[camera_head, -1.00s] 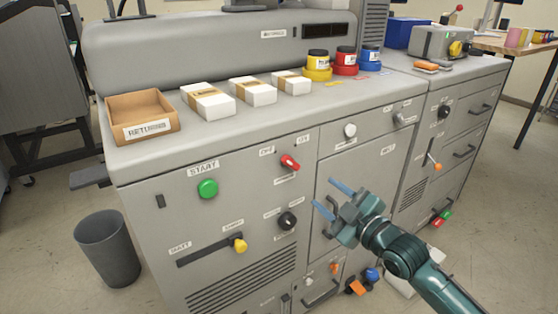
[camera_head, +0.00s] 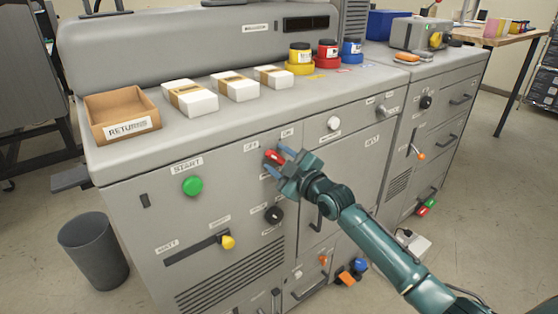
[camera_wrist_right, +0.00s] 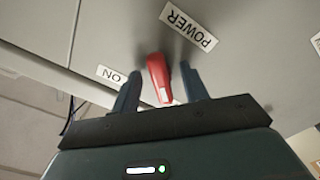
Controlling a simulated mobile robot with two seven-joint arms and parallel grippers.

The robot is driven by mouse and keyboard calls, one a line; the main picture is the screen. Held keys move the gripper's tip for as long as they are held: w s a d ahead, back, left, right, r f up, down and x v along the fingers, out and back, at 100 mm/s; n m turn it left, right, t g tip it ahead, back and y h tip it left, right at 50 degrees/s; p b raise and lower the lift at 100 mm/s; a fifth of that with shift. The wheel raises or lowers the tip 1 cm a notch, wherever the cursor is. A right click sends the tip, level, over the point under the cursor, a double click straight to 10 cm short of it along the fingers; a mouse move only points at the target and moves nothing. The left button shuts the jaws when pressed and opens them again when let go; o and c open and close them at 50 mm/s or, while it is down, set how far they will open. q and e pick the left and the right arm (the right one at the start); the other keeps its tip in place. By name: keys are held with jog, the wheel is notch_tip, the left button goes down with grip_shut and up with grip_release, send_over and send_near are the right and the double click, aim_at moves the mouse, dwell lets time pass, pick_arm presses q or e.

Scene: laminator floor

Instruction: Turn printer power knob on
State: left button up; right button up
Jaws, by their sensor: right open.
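The red power knob (camera_head: 273,156) is on the upper front panel of the grey printer cabinet (camera_head: 150,215), with small labels above it. In the right wrist view the red knob (camera_wrist_right: 159,78) stands between the two fingers, close to a POWER label (camera_wrist_right: 189,27) and an ON label (camera_wrist_right: 112,75). My right gripper (camera_head: 279,162) is open at the knob, one finger on each side. In the right wrist view my right gripper (camera_wrist_right: 160,85) shows gaps beside the knob; contact cannot be told. My left gripper is not in view.
A green START button (camera_head: 192,186), a black knob (camera_head: 273,215) and a yellow slider handle (camera_head: 228,242) are on the same panel. A white knob (camera_head: 333,123) is to the right. The cabinet top holds a cardboard tray (camera_head: 95,112), white packs and ink jars.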

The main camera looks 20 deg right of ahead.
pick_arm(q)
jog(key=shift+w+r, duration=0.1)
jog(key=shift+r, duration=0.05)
pick_arm(e)
jog(key=shift+c, duration=1.4)
jog(key=c, duration=0.7)
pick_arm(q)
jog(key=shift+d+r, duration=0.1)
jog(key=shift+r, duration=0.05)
pick_arm(e)
jog(key=shift+o, duration=0.2)
